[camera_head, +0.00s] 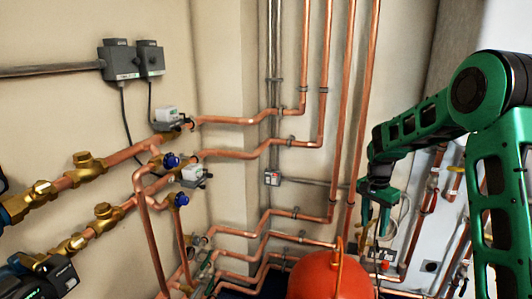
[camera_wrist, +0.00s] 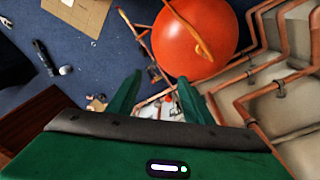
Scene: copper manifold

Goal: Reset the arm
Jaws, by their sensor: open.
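My green arm reaches in from the right edge in the head view, bent at its elbow, with the gripper (camera_head: 376,225) hanging downward. In the wrist view the two green fingers of my gripper (camera_wrist: 155,98) stand apart with nothing between them. The gripper is in the air, to the right of the copper pipes (camera_head: 345,120) in the head view. The fingertips are small and partly lost against the background in the head view.
An orange-red tank (camera_head: 328,276) stands low in front; it also shows in the wrist view (camera_wrist: 195,38). Brass valves (camera_head: 88,168) and copper pipes line the left wall, with grey boxes (camera_head: 130,62) above. A cardboard box (camera_wrist: 78,14) lies on the blue floor (camera_wrist: 115,50).

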